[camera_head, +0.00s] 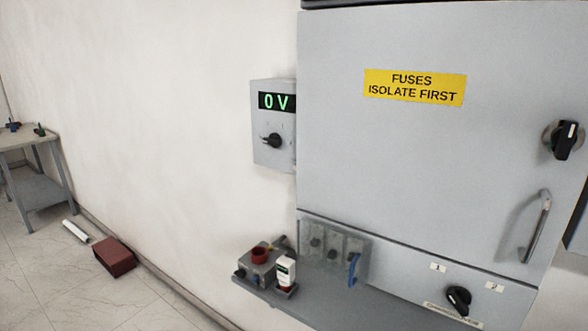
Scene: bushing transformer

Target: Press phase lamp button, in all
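No part labelled as a phase lamp button can be made out. A small grey box (256,268) with a red round part (260,255) on top and dark knobs sits at the left end of the shelf below the cabinet. A white device (286,270) with a dark green face stands upright beside it. A grey wall box (273,157) shows a green "0 V" display (277,102) above a black rotary knob (271,140). A black knob (459,299) sits on the lower panel near tags 1 and 2. Neither of my grippers is in view.
The large grey cabinet (430,170) has a yellow sign (415,87), a black rotary switch (564,140) and a bar handle (537,228). A clear-fronted block (332,253) with a blue lever (353,270) stands on the shelf. A table (35,185) and red-brown box (114,257) are left.

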